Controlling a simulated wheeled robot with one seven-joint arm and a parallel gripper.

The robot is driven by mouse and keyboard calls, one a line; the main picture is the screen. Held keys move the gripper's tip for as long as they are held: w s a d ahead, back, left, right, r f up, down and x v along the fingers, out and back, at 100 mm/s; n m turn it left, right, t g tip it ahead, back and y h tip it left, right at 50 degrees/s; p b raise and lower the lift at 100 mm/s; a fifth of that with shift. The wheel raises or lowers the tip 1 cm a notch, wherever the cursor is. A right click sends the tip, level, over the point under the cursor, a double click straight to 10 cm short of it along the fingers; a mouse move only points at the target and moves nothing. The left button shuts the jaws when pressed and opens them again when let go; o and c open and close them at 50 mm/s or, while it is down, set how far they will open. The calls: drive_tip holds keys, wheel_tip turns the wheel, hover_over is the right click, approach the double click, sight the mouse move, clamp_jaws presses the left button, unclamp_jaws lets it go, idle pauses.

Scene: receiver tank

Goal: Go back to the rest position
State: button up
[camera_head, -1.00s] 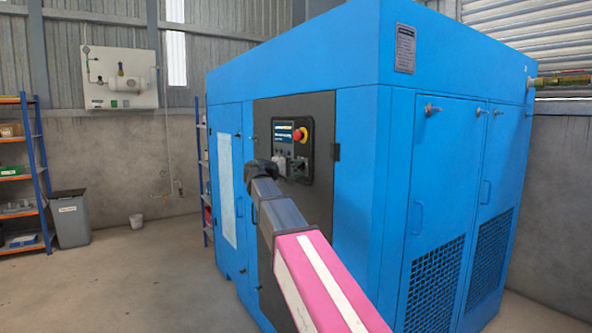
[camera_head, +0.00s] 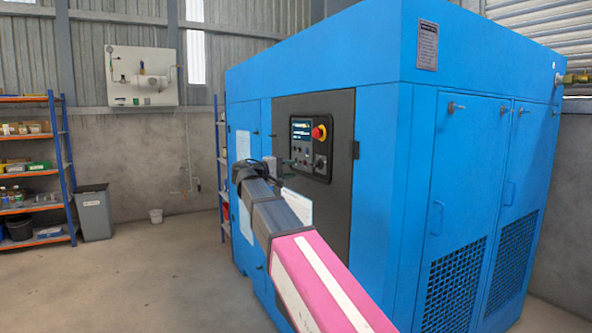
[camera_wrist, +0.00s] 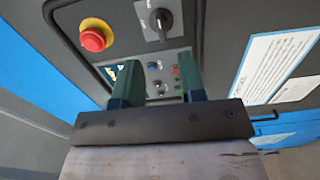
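My pink and grey arm reaches in from the lower right in the head view. My gripper (camera_head: 262,168) is at its far end, left of and slightly below the control panel (camera_head: 309,150) of the big blue cabinet (camera_head: 385,150). In the wrist view my gripper (camera_wrist: 158,80) shows two green fingers standing apart with nothing between them. The panel lies beyond them, with a red and yellow emergency button (camera_wrist: 94,36) and a black rotary knob (camera_wrist: 160,20). The fingers look clear of the panel, though the exact distance cannot be told.
A wall board with a small white tank (camera_head: 141,76) hangs at the back left. Blue-and-orange shelves (camera_head: 30,170) and a grey bin (camera_head: 94,212) stand at the left. The floor (camera_head: 140,280) at the left is open.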

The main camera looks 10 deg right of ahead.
drive_tip(key=shift+f, duration=0.1)
drive_tip(key=s+d+f+g+y, duration=0.1)
drive_tip(key=s+d+f+y, duration=0.15)
drive_tip(key=f, duration=0.85)
drive_tip(key=s+d+f+g+y, duration=0.1)
drive_tip(key=s+d+f+y, duration=0.2)
drive_tip(key=f, duration=0.8)
drive_tip(key=s+d+f+g+y, duration=0.1)
drive_tip(key=d+f+y, duration=0.25)
drive_tip(key=f, duration=0.75)
drive_tip(key=s+f+m+g+y, duration=0.2)
drive_tip(key=s+f+y, duration=0.1)
drive_tip(key=s+f, duration=0.5)
drive_tip(key=s+f+m+g+y, duration=0.1)
drive_tip(key=s+f+y, duration=0.3)
drive_tip(key=s+f, duration=0.4)
wheel_tip(320, 180, down, 5)
drive_tip(key=shift+s+f+m+g+y, duration=0.1)
drive_tip(key=shift+s+m+g+y, duration=0.25)
drive_tip(key=shift+m, duration=0.35)
drive_tip(key=shift+d, duration=0.1)
drive_tip(key=shift+c, duration=0.3)
clamp_jaws()
